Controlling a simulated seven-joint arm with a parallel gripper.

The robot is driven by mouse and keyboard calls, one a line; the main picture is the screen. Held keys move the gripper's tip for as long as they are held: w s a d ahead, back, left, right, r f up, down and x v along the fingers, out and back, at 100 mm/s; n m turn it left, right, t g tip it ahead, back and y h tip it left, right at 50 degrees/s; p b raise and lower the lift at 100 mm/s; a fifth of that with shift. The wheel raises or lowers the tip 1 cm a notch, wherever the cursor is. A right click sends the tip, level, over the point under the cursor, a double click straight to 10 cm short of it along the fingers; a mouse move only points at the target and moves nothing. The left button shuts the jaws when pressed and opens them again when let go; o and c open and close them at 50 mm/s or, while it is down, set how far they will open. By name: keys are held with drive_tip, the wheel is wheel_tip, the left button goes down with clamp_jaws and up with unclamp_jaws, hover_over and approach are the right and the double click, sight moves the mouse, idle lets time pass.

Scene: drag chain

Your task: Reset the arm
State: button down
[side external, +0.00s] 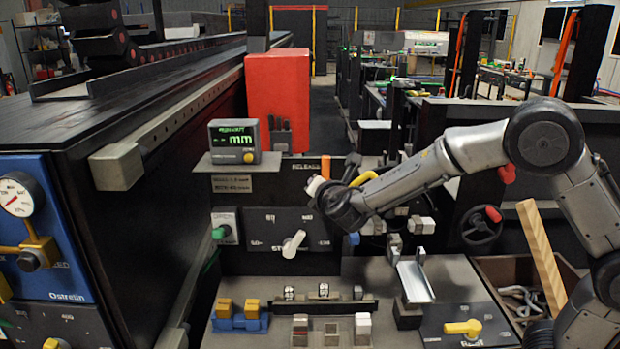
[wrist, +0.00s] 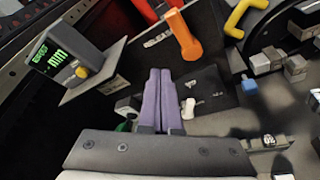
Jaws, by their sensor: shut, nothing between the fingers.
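My gripper (wrist: 160,75) shows in the wrist view as two purple fingers lying side by side, shut and empty. They point toward the upright black panel (wrist: 205,92) with a white selector knob (wrist: 188,108). In the side external view my arm reaches in from the right, and its dark wrist end hangs in front of the upper part of the panel, above and right of the white knob (side external: 293,244). The fingers cannot be made out clearly there. I see no object in my grip.
A digital "mm" readout (side external: 234,142) stands left of my wrist, before a red box (side external: 278,100). An orange lever (wrist: 183,36) is beyond the fingertips. Yellow blocks (side external: 252,308), a metal channel (side external: 414,282) and a wooden tool bin (side external: 487,270) are below. A drag chain (side external: 100,45) lies upper left.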

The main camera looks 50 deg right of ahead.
drive_tip(key=shift+s+a, duration=0.2)
drive_tip(key=shift+s, duration=0.15)
drive_tip(key=s+d+r+m+h, duration=0.25)
drive_tip(key=s+d+r, duration=0.25)
drive_tip(key=r, duration=0.3)
drive_tip(key=s+d+r+m+g, duration=0.2)
drive_tip(key=s+d+m+g, duration=0.2)
drive_tip(key=s+m, duration=0.55)
drive_tip(key=s+a+f+m+g+y, duration=0.1)
drive_tip(key=s+a+f+m+y, duration=0.15)
drive_tip(key=s, duration=0.45)
drive_tip(key=s+a+f+m+g+y, duration=0.1)
drive_tip(key=s+f+m+y, duration=0.15)
drive_tip(key=s, duration=0.45)
drive_tip(key=s+a+f+m+g+y, duration=0.1)
drive_tip(key=s+a+f+m+y, duration=0.3)
drive_tip(key=a, duration=0.6)
wheel_tip(320, 180, down, 2)
drive_tip(key=shift+s+f+m+y, duration=0.3)
drive_tip(key=shift+s+y, duration=0.45)
drive_tip(key=shift+s, duration=0.45)
